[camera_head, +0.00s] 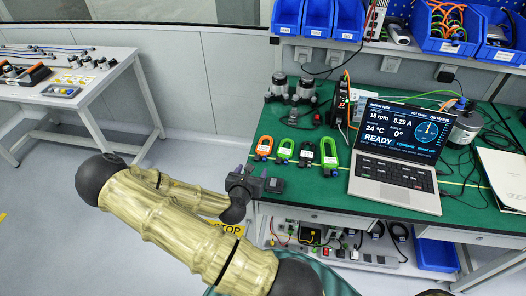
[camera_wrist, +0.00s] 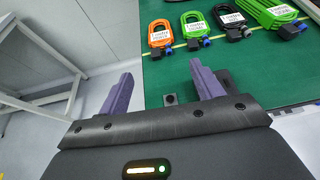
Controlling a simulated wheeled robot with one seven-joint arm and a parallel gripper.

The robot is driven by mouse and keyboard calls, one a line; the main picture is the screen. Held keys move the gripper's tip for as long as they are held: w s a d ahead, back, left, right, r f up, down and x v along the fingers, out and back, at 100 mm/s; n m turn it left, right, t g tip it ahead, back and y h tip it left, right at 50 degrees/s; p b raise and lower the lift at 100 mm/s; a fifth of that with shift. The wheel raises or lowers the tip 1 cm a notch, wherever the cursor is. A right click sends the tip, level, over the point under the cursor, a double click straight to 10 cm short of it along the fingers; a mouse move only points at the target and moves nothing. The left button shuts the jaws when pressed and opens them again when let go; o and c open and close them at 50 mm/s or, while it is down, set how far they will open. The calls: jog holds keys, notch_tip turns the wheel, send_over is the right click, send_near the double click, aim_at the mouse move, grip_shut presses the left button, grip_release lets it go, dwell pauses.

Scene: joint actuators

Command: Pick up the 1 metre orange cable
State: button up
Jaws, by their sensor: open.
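The orange cable (camera_head: 264,146) is a small coiled loop with a white label, lying at the left end of a row of cables on the green worktop. It also shows in the wrist view (camera_wrist: 163,32), ahead of my gripper and beyond its fingertips. My gripper (camera_head: 257,178) is at the worktop's front left edge, nearer than the cable and apart from it. In the wrist view my gripper (camera_wrist: 161,70) has its two purple fingers spread wide with nothing between them. The label's writing is too small to read surely.
A green cable (camera_head: 285,149), a black cable (camera_head: 306,153) and a larger green cable (camera_head: 329,152) lie to the right of the orange one. An open laptop (camera_head: 396,175) stands further right. Dark cylindrical actuators (camera_head: 290,90) stand behind. A white side table (camera_head: 75,75) is at left.

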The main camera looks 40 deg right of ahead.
jog(key=shift+w+f+b, duration=0.15)
jog(key=shift+f+b, duration=0.1)
jog(key=shift+b, duration=0.65)
jog(key=shift+w+d+f+b, duration=0.15)
jog(key=shift+w+d+b, duration=0.1)
jog(key=shift+b, duration=0.65)
jog(key=b+x, duration=0.1)
jog(key=b, duration=0.3)
jog(key=shift+d+f+b, duration=0.1)
jog(key=shift+d+b, duration=0.15)
jog(key=shift+b, duration=0.15)
send_near(263, 149)
jog(key=x, duration=0.3)
jog(key=shift+f, duration=0.1)
jog(key=shift+x, duration=2.65)
